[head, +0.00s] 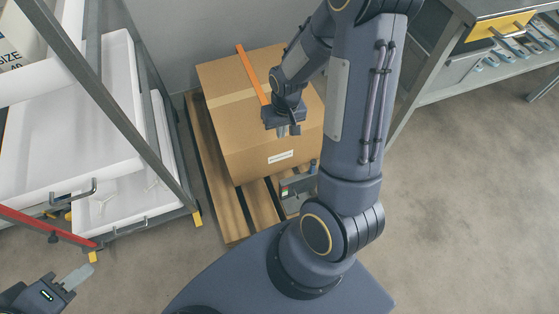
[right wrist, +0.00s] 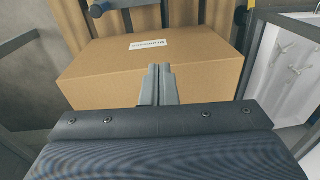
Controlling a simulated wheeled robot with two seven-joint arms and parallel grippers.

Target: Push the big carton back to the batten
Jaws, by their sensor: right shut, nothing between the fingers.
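The big carton (head: 240,125), brown with a white label on its front face, sits on a wooden pallet (head: 234,218). It also shows in the right wrist view (right wrist: 100,75). An orange strip (head: 252,73), which may be the batten, crosses over the carton's top in the head view; whether it touches cannot be told. My right gripper (head: 288,130) points down over the carton's top, near its front right part. Its fingers (right wrist: 160,70) are shut and empty; contact with the carton cannot be told. My left gripper (head: 78,277) is at the lower left, away from the carton; its jaw gap is unclear.
A metal rack with white panels (head: 65,130) stands close left of the pallet. A grey bench with a yellow-fronted drawer (head: 500,25) is at the right. A small dark device (head: 297,188) is by the pallet's front right. The floor (head: 470,210) at right is clear.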

